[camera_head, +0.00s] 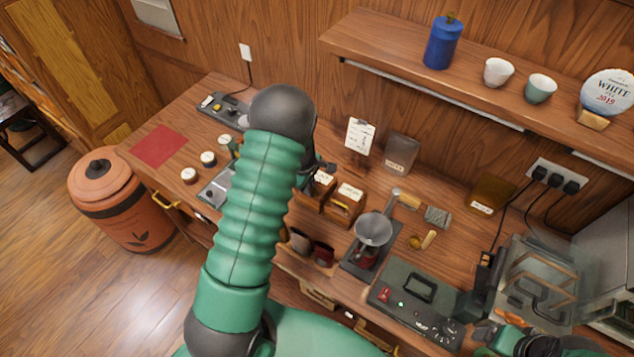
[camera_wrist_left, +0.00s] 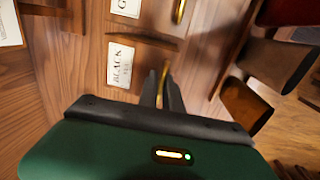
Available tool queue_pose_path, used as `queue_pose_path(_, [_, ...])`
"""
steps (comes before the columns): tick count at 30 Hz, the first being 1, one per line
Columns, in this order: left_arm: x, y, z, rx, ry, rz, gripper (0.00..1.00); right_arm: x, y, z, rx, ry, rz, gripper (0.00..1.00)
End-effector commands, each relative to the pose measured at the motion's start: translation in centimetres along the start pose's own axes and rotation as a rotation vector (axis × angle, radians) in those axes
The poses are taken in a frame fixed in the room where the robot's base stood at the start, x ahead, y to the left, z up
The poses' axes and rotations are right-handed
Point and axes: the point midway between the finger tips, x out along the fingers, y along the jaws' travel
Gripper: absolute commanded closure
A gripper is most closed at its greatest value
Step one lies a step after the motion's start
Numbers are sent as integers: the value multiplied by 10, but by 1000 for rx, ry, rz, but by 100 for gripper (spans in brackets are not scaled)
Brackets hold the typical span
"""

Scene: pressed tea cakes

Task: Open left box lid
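Two small wooden boxes with white labels stand side by side on the counter: the left box (camera_head: 318,186) and the right box (camera_head: 345,204). My left gripper (camera_head: 320,168) is at the left box, partly hidden behind my own arm. In the left wrist view, the left box's label (camera_wrist_left: 120,65) reads BLACK. The dark fingers of my left gripper (camera_wrist_left: 164,88) are close together, with the brass handle (camera_wrist_left: 165,72) of that box between them. The lid looks down, but the gripper covers part of it. My right gripper is only partly visible at the bottom right; its fingertips are unclear.
A metal funnel (camera_head: 374,229) on a dark stand and a dark green appliance (camera_head: 416,303) stand right of the boxes. A small label stand (camera_head: 359,136) is behind them. A shelf (camera_head: 400,62) with a blue canister (camera_head: 443,44) overhangs the counter's back.

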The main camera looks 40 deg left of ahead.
Motion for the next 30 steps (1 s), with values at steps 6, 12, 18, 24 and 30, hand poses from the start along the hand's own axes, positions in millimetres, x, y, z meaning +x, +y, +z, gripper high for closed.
queue_pose_path(6, [0, 1, -1, -1, 4, 2, 93, 0, 0, 0, 0, 0, 0, 21])
queue_pose_path(12, [0, 1, 0, 0, 5, 2, 93, 0, 0, 0, 0, 0, 0, 21])
queue_pose_path(18, [-3, 3, 0, 0, 3, 2, 93, -3, 0, -1, 0, 0, 0, 21])
queue_pose_path(24, [-18, 12, 0, 1, 4, 4, 93, -16, 0, -4, 0, 0, 0, 21])
queue_pose_path(30, [-19, 15, 0, -1, 4, 3, 93, -18, 0, -4, 0, 0, 0, 21])
